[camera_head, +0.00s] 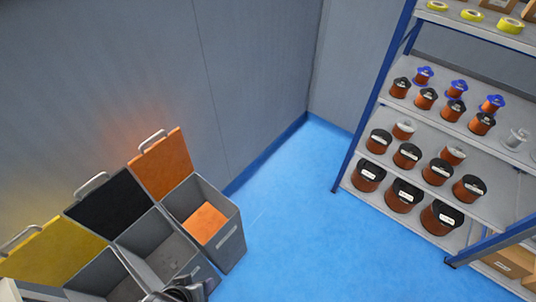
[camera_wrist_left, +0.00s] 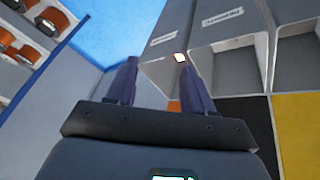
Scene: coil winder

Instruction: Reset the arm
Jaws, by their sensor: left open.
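My left gripper (camera_head: 192,291) is at the bottom edge of the head view, in front of the grey bins. Only part of it shows there. In the left wrist view its two dark fingers (camera_wrist_left: 157,60) are apart, with nothing seen held between them. The bins lie beyond the fingertips in that view. My right gripper is in neither view.
Grey bins have raised orange (camera_head: 163,165), black (camera_head: 108,210) and yellow (camera_head: 50,252) lids. An orange piece (camera_head: 204,222) shows inside the orange-lidded bin. A blue-framed shelf (camera_head: 395,210) holds copper spools and yellow tape rolls. Blue floor (camera_head: 300,230) is clear between.

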